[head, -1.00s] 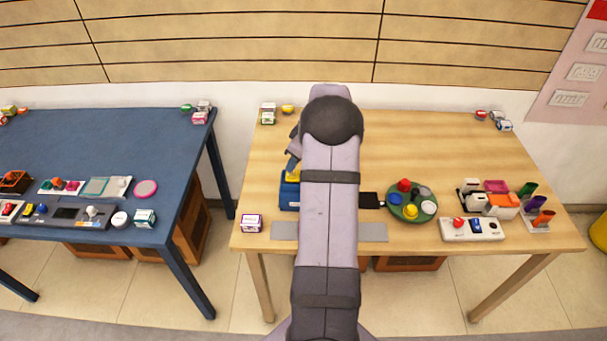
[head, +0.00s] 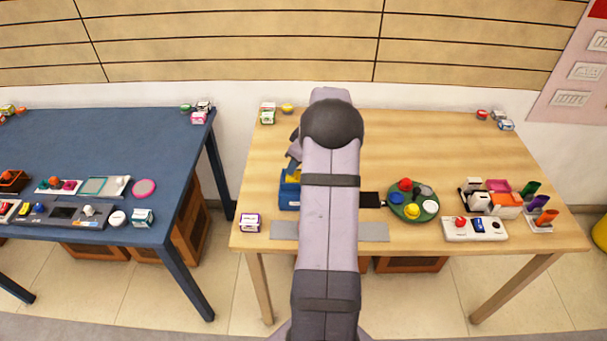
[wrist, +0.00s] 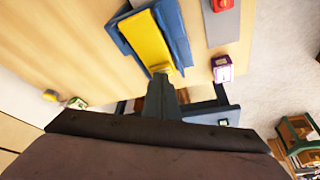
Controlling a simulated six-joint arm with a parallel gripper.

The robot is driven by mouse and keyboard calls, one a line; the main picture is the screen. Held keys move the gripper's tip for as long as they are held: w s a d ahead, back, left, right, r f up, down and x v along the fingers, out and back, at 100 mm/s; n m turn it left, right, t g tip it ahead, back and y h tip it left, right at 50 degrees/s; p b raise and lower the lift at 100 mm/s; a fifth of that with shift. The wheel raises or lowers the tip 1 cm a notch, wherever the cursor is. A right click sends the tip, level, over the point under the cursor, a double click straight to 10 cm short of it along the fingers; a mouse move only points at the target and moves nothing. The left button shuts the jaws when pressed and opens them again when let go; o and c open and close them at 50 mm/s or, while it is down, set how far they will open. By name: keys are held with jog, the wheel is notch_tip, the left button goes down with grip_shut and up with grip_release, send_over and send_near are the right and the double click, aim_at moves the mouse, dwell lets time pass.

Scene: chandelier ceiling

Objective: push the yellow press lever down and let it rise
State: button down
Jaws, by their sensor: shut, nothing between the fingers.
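The press has a blue base (head: 288,198) and a yellow lever (head: 293,176). It stands at the left of the wooden table, partly hidden behind my arm in the head view. In the wrist view the yellow lever (wrist: 148,42) lies along the blue base (wrist: 174,35). My gripper (wrist: 161,76) is shut and empty, with its tips at the lever's near end. They look to be touching it or just above it; I cannot tell which. In the head view my gripper (head: 293,164) points down at the lever, mostly hidden by my arm.
A purple and white box (head: 250,223) sits left of the press. A grey strip (head: 374,232) lies along the table's front edge. A green round tray (head: 412,217) with several coloured pieces and a white button panel (head: 474,229) stand to the right. The table's back middle is clear.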

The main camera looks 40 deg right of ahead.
jog(key=shift+s+d+f+b, duration=0.1)
jog(key=shift+s+f+b, duration=0.05)
jog(key=shift+f+b, duration=0.65)
jog(key=shift+s+f, duration=0.1)
jog(key=shift+f, duration=0.25)
jog(key=shift+r, duration=0.15)
notch_tip(320, 180, up, 9)
jog(key=p, duration=0.4)
jog(key=shift+w+a+f+p, duration=0.2)
jog(key=shift+w+p, duration=0.15)
jog(key=shift+p, duration=0.05)
dwell(0.6)
dwell(0.4)
